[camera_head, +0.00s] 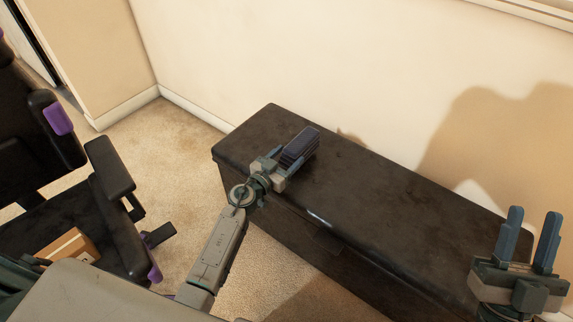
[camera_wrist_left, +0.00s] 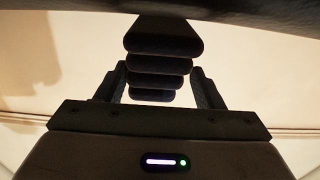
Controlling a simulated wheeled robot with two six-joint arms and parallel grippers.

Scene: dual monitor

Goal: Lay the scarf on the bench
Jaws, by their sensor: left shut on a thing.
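The scarf (camera_head: 301,146) is a dark, folded bundle over the far left part of the bench. The bench (camera_head: 390,200) is a long, dark chest with a flat top against the wall. My left gripper (camera_head: 292,158) is shut on the scarf and holds it at or just above the bench top; I cannot tell whether it touches. In the left wrist view the scarf (camera_wrist_left: 162,60) shows as stacked dark folds between the fingers (camera_wrist_left: 160,88). My right gripper (camera_head: 533,240) is open and empty at the right, with its fingers pointing up, in front of the bench's right end.
A black office chair (camera_head: 110,165) with purple parts stands at the left, with a cardboard box (camera_head: 70,247) on its seat. The wall (camera_head: 300,50) rises behind the bench. The middle of the bench top is clear. Beige carpet (camera_head: 170,135) shows between chair and bench.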

